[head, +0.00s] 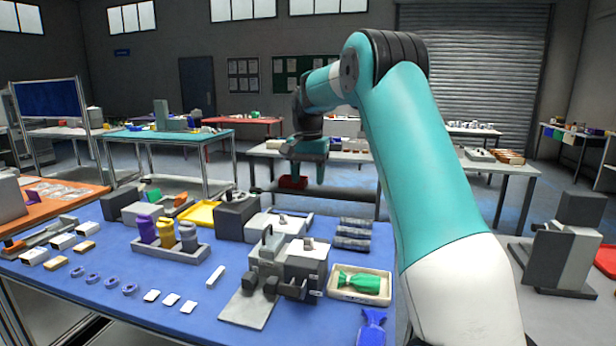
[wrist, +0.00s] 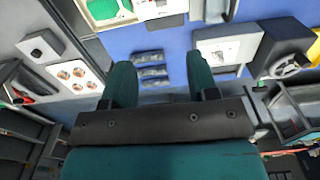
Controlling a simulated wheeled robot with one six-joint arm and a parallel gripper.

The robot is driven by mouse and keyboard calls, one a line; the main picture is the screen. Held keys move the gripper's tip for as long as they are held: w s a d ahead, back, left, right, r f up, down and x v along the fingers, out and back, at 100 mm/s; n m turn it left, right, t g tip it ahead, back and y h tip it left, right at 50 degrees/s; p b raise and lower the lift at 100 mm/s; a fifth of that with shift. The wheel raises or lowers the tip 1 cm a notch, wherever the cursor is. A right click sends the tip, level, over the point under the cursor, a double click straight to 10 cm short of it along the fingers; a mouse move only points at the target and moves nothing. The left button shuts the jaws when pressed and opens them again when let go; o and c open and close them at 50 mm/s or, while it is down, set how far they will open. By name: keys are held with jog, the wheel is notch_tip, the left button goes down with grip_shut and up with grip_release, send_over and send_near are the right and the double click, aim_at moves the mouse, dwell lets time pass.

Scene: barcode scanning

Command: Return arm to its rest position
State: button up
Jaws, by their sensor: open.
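My arm rises on the right of the head view, bends at the top and reaches back to the left. My gripper (head: 306,168) hangs at its end, in the air beyond the far edge of the blue table (head: 110,262). In the wrist view my gripper (wrist: 160,88) shows two green fingers spread wide apart. It is open, with nothing between the fingers. Stacked grey items (wrist: 152,70) lie on the blue surface, seen between and beyond the fingertips; they also show in the head view (head: 353,234).
On the blue table stand a grey machine (head: 290,262), a tray (head: 342,294) holding a green package (head: 360,283), a blue package (head: 372,328) and a holder with purple and yellow bottles (head: 167,232). Another table (head: 350,156) stands behind my gripper. A grey device (head: 565,245) is at the right.

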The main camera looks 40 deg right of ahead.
dwell(0.3)
jog(key=s+a+r+n+y, duration=0.1)
jog(key=s+a+n, duration=0.4)
jog(key=a, duration=0.7)
jog(key=s+a+n, duration=0.4)
jog(key=a+n, duration=0.1)
jog(key=a, duration=0.7)
jog(key=s+a+f+n+y, duration=0.1)
jog(key=s+a+f+n, duration=0.1)
jog(key=s+a+n, duration=0.2)
jog(key=s+a+f+n+y, duration=0.1)
jog(key=s+a+n, duration=0.4)
jog(key=s+a, duration=0.5)
jog(key=s+y, duration=0.1)
jog(key=s, duration=0.5)
jog(key=shift+s+f, duration=0.2)
jog(key=shift+f, duration=0.2)
